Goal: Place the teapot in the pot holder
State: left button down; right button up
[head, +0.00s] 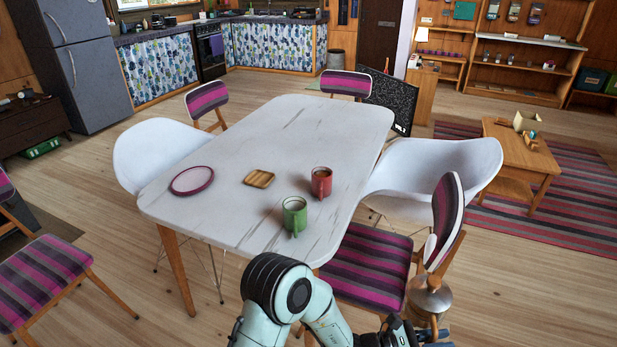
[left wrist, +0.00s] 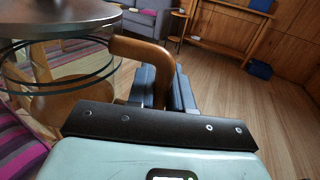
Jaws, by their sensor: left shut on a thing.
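The silver teapot (head: 428,300) is at the lower right of the head view, in front of a striped chair. In the left wrist view its brown curved handle (left wrist: 142,49) stands between the dark fingers of my left gripper (left wrist: 160,86), which is shut on it. In the head view the dark left gripper (head: 402,335) is partly cut off at the bottom edge. The pot holder (head: 259,179), a small square wooden piece, lies flat and bare on the white table. My right gripper is not in view.
The white table (head: 285,120) also carries a pink-rimmed plate (head: 192,180), a red mug (head: 321,183) and a green mug (head: 295,215) close to the pot holder. A striped chair (head: 365,265) and a white chair (head: 430,170) stand along its right side. The table's far half is clear.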

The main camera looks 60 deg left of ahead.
aim_at(194, 183)
jog(key=k+j+u, duration=0.2)
jog(key=k, duration=0.35)
jog(key=u, duration=1.05)
jog(key=i+j, duration=0.1)
jog(key=j, duration=0.9)
jog(key=i+j, duration=0.15)
jog(key=j, duration=0.35)
